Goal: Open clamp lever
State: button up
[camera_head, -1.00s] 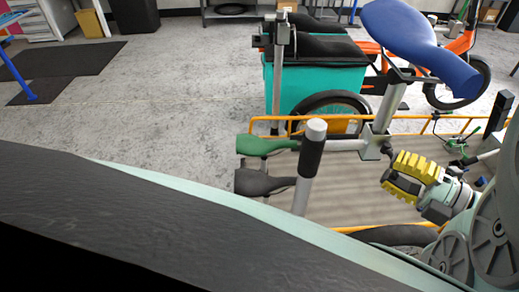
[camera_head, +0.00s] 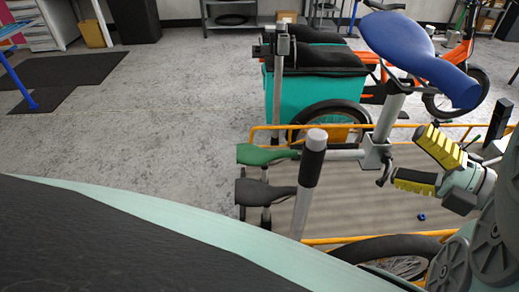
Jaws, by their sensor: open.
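A grey clamp (camera_head: 375,153) sits at the end of a horizontal arm from a light repair-stand post with a black upper section (camera_head: 312,165). It grips the silver seat post (camera_head: 390,115) of a blue saddle (camera_head: 420,55). A small dark lever (camera_head: 384,176) hangs at the clamp's lower right side. My gripper (camera_head: 411,158), with yellow pads, is just right of the clamp. Its fingers are spread, one high and one low, pointing left towards the lever. Nothing is between them. I cannot tell whether the lower finger touches the lever.
A green saddle (camera_head: 268,154) and a black saddle (camera_head: 264,192) are left of the stand post. A cargo bed with an orange rail (camera_head: 345,238) lies below. A teal cargo box (camera_head: 340,95) stands behind.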

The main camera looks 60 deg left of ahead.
jog(key=shift+w+r, duration=0.15)
jog(key=shift+r, duration=1.7)
jog(key=shift+c, duration=0.2)
jog(key=shift+o, duration=0.2)
